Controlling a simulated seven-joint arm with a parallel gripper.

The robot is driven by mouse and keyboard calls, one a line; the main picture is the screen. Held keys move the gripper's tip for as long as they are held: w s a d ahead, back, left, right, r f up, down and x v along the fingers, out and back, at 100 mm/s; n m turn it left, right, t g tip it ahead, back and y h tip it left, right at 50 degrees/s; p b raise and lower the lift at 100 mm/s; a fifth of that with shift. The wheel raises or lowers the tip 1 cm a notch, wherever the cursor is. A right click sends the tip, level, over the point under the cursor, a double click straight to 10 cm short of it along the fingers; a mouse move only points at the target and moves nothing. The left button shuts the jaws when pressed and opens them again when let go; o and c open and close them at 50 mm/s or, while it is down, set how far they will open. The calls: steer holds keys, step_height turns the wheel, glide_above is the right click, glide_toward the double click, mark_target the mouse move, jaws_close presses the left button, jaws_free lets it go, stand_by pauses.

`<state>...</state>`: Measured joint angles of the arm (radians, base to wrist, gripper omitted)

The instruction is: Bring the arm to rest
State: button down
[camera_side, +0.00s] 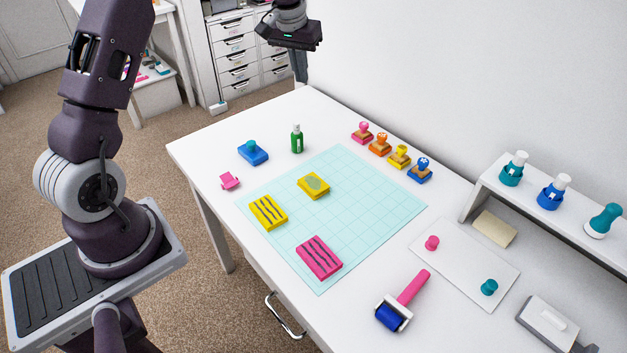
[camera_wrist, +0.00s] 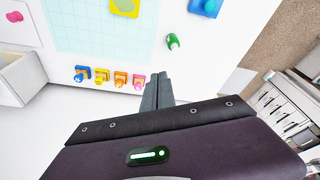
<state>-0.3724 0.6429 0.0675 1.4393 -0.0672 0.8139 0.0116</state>
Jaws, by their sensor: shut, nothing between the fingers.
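My gripper (camera_side: 300,78) is high over the far end of the white table (camera_side: 200,150), near the wall. Its fingers point down, shut together and empty, clear of everything on the table. In the wrist view the closed fingers (camera_wrist: 160,76) show at the middle, beside the row of stamps. The arm's base stands at the left of the side view.
A green bottle (camera_side: 297,139) and a blue stamp pad (camera_side: 253,153) stand nearest below. Stamps (camera_side: 380,146) line the wall side. A teal grid mat (camera_side: 370,215) holds yellow and pink blocks. A roller (camera_side: 403,300) and a shelf (camera_side: 545,205) are farther right.

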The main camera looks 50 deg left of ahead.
steer(key=s+d+r+m+t, duration=0.2)
steer(key=s+d+r+m, duration=0.1)
steer(key=s+d+r, duration=1.3)
steer(key=s+d+f+m, duration=0.1)
steer(key=s+d+f, duration=0.1)
steer(key=s, duration=0.7)
steer(key=s+d+f+m+t+h, duration=0.1)
steer(key=s+d+f, duration=0.1)
steer(key=s, duration=0.7)
steer(key=shift+d+f, duration=0.3)
steer(key=shift+f, duration=0.25)
